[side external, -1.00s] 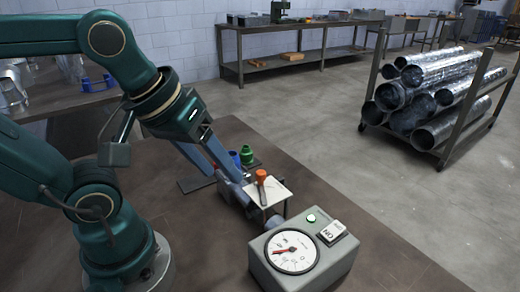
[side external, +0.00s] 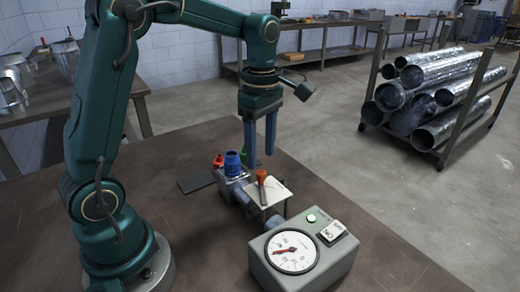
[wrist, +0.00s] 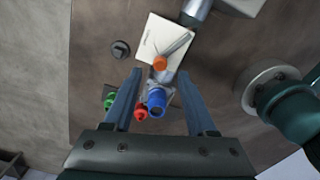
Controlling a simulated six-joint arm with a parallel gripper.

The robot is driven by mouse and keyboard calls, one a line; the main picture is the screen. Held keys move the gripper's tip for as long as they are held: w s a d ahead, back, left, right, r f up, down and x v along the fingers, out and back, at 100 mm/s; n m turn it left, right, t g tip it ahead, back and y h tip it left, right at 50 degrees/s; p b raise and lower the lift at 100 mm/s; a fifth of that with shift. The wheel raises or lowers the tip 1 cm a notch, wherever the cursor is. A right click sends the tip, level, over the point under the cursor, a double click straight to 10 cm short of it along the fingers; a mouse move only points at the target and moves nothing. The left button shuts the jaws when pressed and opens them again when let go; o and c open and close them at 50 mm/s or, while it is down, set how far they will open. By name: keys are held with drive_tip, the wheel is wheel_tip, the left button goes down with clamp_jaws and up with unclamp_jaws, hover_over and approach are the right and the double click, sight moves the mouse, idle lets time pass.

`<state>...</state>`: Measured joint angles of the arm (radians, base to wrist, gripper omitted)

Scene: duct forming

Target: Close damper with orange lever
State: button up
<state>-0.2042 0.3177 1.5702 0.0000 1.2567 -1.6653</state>
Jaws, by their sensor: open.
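The orange lever (side external: 262,178) stands at the white plate (side external: 276,199) of the damper, on a grey duct piece on the table. In the wrist view the orange end (wrist: 160,62) shows beside a grey bar lying at an angle across the white plate (wrist: 158,36). My gripper (side external: 260,157) points straight down above and behind the lever in the side view, its fingers apart and empty. In the wrist view the orange end lies between the fingertips (wrist: 159,72) in the picture. No contact shows.
Blue (side external: 232,163) and red (side external: 218,160) fittings sit close beside the plate; a green one (wrist: 108,102) shows in the wrist view. A grey gauge box (side external: 330,262) with dial, green light and switch stands in front.

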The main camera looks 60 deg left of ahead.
sight(261, 172)
drive_tip(key=shift+f, duration=2.15)
clamp_jaws()
